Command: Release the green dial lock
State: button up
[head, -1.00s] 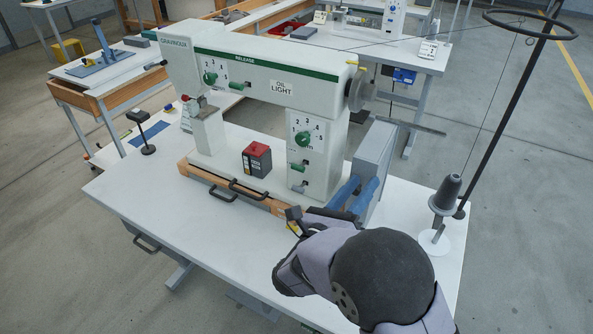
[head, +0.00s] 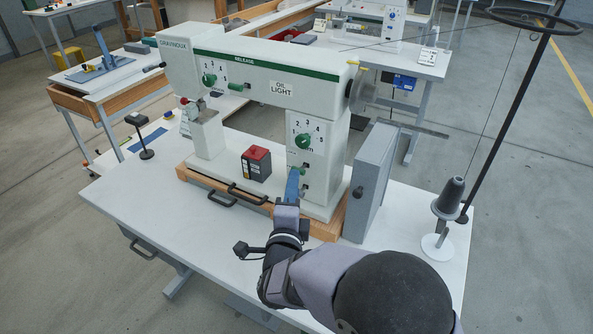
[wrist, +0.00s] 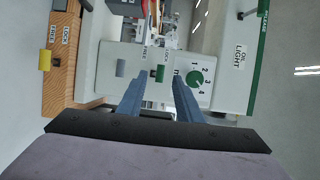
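In the head view my gripper (head: 293,183) is just in front of the column. I cannot tell whether it touches the tab.
A grey tab (wrist: 120,68) sits beside the green one. A yellow tab (wrist: 45,60) is on the wooden base. A red-topped black box (head: 257,163) stands left of the column, a grey cabinet (head: 370,180) right. A second green dial (head: 209,78) and green lever (head: 237,86) are on the upper arm.

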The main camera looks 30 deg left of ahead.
aim_at(297, 168)
jog(key=shift+p+x, duration=1.1)
jog(key=shift+x, duration=2.4)
jog(key=shift+c, duration=0.5)
